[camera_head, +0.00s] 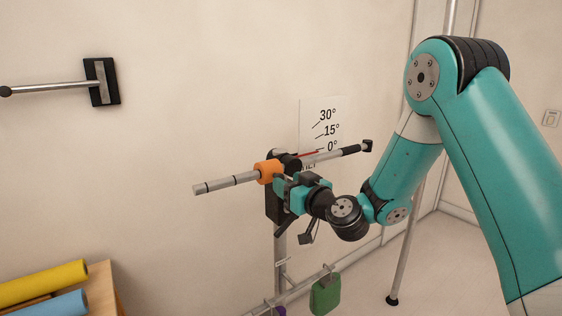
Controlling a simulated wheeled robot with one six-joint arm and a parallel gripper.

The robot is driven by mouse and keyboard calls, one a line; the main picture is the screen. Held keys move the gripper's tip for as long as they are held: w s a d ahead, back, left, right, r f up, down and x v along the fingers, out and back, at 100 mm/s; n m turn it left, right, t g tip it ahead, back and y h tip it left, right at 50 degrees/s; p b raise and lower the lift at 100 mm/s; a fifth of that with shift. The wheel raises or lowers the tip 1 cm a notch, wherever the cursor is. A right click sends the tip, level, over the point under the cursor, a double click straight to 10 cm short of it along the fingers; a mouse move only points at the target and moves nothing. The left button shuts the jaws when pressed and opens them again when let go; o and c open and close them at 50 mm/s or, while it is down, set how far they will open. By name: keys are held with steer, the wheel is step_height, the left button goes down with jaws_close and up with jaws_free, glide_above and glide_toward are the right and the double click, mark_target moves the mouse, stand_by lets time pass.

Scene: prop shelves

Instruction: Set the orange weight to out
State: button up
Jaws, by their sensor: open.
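The orange weight (266,171) is a short cylinder around a grey bar (226,182), just left of the bar's dark pivot. The bar's left end is free and carries thin dark marks. The bar rises slightly to the right, to a black grip and end piece (367,146). My gripper (281,184) is open, close to the right side of the weight and in front of the pivot. It hides part of the post head and the bar there. I cannot tell whether a finger touches the weight.
An angle card (325,120) with 30°, 15° and 0° is on the wall behind, a red pointer near 0°. A green weight (325,294) hangs below. Yellow (45,283) and blue rolls (45,306) lie lower left. A wall-mounted rod (50,87) is upper left.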

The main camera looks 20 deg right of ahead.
mark_target(281, 177)
steer(key=p+x, duration=0.2)
steer(key=x, duration=0.1)
steer(key=shift+a+r, duration=0.1)
steer(key=shift+r, duration=0.1)
steer(key=shift+w+f, duration=0.2)
steer(key=shift+w, duration=0.15)
jaws_close()
steer(key=shift+a, duration=0.1)
